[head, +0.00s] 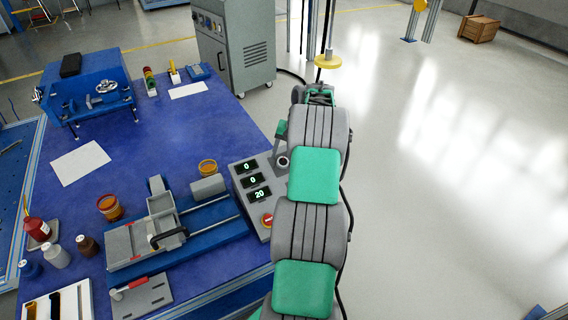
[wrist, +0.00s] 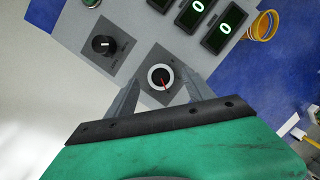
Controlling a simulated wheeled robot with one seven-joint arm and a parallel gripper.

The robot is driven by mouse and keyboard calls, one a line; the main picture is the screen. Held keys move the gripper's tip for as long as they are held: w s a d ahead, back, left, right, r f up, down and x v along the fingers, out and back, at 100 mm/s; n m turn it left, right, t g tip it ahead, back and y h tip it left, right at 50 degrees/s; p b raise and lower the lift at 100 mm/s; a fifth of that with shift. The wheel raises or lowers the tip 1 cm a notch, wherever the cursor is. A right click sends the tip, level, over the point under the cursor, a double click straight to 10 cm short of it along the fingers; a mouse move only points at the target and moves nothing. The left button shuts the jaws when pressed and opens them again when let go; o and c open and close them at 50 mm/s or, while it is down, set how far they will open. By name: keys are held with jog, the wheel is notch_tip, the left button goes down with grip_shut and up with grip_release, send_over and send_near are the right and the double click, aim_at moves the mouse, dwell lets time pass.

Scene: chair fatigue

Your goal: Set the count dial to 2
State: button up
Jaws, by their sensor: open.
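A round dial (wrist: 153,71) with a white ring, a dark centre and a red pointer sits on a grey square plate in the wrist view. Its pointer aims to the lower right. A black knob (wrist: 103,45) with a white mark is on a neighbouring plate to the upper left. The labels are too small to read, so I cannot tell which is the count dial. My gripper (wrist: 165,84) is open, its fingers on either side of the ringed dial with gaps visible. The control panel (head: 243,190) shows 0, 0 and 20 in the head view.
The panel has a red button (head: 267,220) at its near end. A clamp fixture (head: 145,240) on a blue base stands left of the panel on the blue table (head: 120,150). An orange-rimmed cup (head: 208,168) stands close to the panel.

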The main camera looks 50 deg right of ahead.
aim_at(283, 163)
jog(key=x, duration=0.2)
jog(key=shift+f, duration=0.3)
jog(key=shift+c, duration=0.2)
grip_shut()
